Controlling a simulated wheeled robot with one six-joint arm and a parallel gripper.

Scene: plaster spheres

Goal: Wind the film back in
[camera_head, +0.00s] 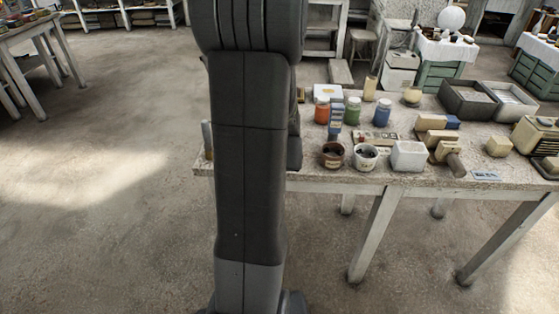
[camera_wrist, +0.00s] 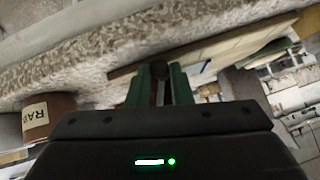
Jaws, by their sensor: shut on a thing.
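In the wrist view my gripper (camera_wrist: 160,80) has its two green fingers close together, shut on a small dark, rounded piece (camera_wrist: 160,70). A reddish-brown strip shows between the fingers. The dark piece is at the edge of a long, flat tan board or panel (camera_wrist: 215,52). I cannot tell whether it is a knob or a handle. I see no film that I can make out for sure. In the head view my arm's dark column hides the gripper and whatever it holds.
A worktable (camera_head: 330,180) carries red (camera_head: 322,112), green (camera_head: 353,112) and blue (camera_head: 382,114) jars, brown (camera_head: 332,154) and white (camera_head: 364,158) pots, a white block (camera_head: 408,156) and grey trays (camera_head: 466,100). A labelled brown pot (camera_wrist: 50,110) is left of the gripper. Open floor lies left.

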